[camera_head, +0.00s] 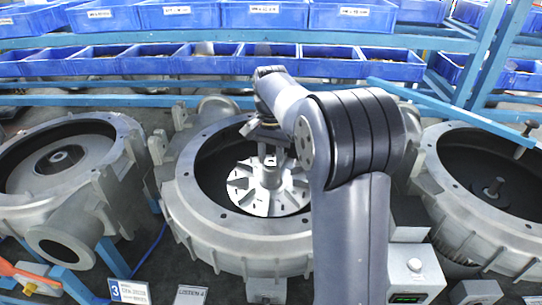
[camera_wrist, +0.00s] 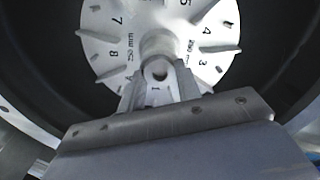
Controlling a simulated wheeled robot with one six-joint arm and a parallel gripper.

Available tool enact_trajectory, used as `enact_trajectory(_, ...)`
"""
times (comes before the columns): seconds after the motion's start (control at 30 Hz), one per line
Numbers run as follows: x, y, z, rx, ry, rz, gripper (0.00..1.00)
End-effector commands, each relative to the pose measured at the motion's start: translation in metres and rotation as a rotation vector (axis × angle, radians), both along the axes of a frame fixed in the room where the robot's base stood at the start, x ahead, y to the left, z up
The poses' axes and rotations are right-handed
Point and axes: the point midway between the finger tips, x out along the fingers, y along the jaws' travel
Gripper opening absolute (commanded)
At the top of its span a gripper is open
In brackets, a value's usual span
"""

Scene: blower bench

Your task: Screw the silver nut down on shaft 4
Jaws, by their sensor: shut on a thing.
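My gripper (camera_head: 277,150) reaches down into the middle blower housing (camera_head: 250,232). It is shut on a small silver piece, which looks like the silver nut (camera_wrist: 159,70), over the hub of a pale bladed impeller (camera_head: 240,190). The impeller also shows in the wrist view (camera_wrist: 112,45), with numbers printed around its face.
Another open housing (camera_head: 120,150) stands at the left, and one with a bare shaft (camera_head: 493,187) at the right. A grey box with a white button (camera_head: 415,266) is at the lower right. Blue bins (camera_head: 265,14) line the racks behind.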

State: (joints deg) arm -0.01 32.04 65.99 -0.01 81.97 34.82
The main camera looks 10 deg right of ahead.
Motion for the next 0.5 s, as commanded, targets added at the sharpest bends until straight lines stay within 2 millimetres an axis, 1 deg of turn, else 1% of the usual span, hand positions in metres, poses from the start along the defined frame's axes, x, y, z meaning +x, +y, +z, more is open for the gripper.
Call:
enact_trajectory(0.1,-0.0001,-0.0001,-0.0004,0.001,0.001,-0.138,0.0)
enact_trajectory(0.5,-0.0001,-0.0001,-0.0006,0.001,0.001,-0.599,0.0)
